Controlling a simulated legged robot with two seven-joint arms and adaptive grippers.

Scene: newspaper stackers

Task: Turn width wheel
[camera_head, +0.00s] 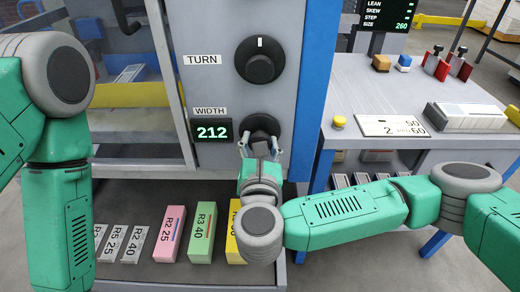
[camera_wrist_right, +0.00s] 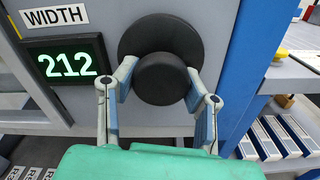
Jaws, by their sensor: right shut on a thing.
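In the right wrist view the wheel (camera_wrist_right: 164,78) fills the space between the fingers. My right gripper (camera_head: 260,143) is shut on the wheel, with one finger at each side of its knob; it also shows in the right wrist view (camera_wrist_right: 160,85). My left arm hangs at the left of the head view, and its gripper is out of the picture.
A black TURN knob (camera_head: 260,60) sits above on the same panel (camera_head: 215,30). A blue post (camera_head: 318,70) stands to the right, then a side table (camera_head: 400,90) with a paper stack (camera_head: 466,117) and a yellow button (camera_head: 339,121). Coloured blocks lie on the shelf below.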

